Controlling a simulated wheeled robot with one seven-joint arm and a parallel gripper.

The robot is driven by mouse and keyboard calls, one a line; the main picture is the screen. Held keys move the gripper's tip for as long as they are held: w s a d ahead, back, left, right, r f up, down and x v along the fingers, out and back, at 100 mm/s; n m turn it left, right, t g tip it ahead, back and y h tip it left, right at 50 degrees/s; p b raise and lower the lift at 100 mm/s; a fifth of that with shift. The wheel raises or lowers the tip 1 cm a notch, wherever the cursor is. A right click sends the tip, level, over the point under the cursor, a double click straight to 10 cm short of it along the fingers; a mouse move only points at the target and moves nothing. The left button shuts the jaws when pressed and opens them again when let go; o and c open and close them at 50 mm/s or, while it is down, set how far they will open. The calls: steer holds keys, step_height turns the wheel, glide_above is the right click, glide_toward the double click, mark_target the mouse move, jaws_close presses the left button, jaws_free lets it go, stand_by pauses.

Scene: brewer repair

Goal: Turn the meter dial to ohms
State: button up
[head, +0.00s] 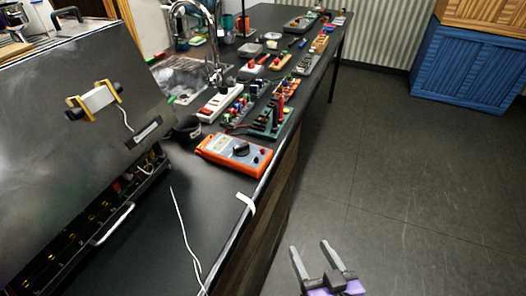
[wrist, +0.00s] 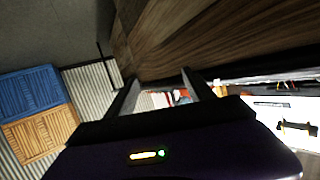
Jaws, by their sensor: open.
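The orange multimeter (head: 234,153) lies face up on the black counter near its front edge in the head view. Its black dial (head: 241,149) sits in the middle of its face; the marking it points to is too small to read. My gripper (head: 311,248) is open and empty. It is over the floor in front of the counter, to the lower right of the meter and well apart from it.
The counter (head: 150,225) carries a dark brewer housing (head: 75,130) at left, a loose white cable (head: 184,232) and a white tag (head: 246,203) at the edge. Racks of probes (head: 270,122) stand behind the meter.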

steer(key=w+a+r+n+y, duration=0.2)
steer(key=w+a+r, duration=0.4)
steer(key=w, duration=0.4)
steer(key=n+g+y, duration=0.2)
steer(key=n+g, duration=0.1)
glide_toward(242, 147)
steer(key=shift+w+a+f+p, duration=0.1)
steer(key=shift+w+f+p, duration=0.1)
steer(key=shift+p, duration=0.25)
steer(key=shift+x, duration=3.85)
steer(key=shift+r+p, duration=0.1)
steer(key=shift+p, duration=0.2)
jaws_close()
